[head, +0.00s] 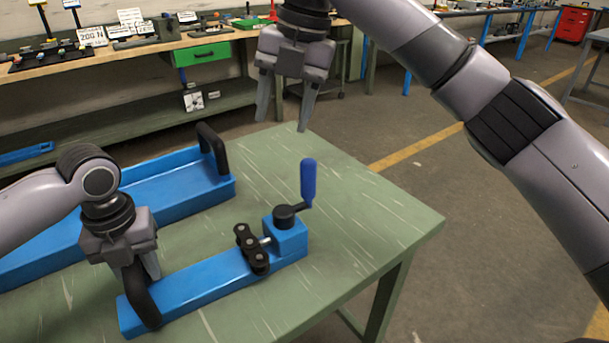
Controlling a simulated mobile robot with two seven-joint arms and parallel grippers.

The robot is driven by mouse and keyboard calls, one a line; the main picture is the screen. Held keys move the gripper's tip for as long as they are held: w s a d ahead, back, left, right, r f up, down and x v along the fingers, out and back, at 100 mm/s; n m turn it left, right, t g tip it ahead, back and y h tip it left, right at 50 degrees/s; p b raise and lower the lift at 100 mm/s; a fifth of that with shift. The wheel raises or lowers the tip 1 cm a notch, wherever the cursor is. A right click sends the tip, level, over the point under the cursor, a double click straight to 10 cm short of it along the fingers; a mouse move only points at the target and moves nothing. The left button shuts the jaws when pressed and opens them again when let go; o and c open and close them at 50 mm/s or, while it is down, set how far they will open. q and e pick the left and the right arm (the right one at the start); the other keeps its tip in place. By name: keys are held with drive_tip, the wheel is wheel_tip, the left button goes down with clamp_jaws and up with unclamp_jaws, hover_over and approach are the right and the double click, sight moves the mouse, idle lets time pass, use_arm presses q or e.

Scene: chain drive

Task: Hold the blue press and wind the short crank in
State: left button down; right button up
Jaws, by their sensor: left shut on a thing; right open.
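The blue press (200,277) lies on the green table, a long blue bar with a raised block (286,238) at its right end. A short crank (293,211) sits on top of that block, with an upright blue handle (309,182). Black chain links (252,249) stand on the bar beside the block. My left gripper (143,277) is shut on the black handle (141,297) at the press's left end. My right gripper (284,126) is open and empty, above and behind the crank, apart from it.
A larger blue device (172,190) with a black handle (212,149) lies behind the press on the green table (385,222). The table's right part is clear. A workbench (130,50) with tools stands along the back wall.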

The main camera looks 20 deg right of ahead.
sight(308, 176)
drive_tip(key=d, duration=0.1)
drive_tip(key=d+h, duration=0.1)
drive_tip(key=d+n+h, duration=0.1)
drive_tip(key=shift+s+f+g, duration=0.25)
drive_tip(key=shift+s+g, duration=0.05)
drive_tip(key=shift+s, duration=0.05)
drive_tip(key=shift+d+f, duration=0.25)
drive_tip(key=shift+d, duration=0.05)
wheel_tip(308, 176, down, 12)
drive_tip(key=shift+r, duration=0.15)
drive_tip(key=shift+s, duration=0.1)
clamp_jaws()
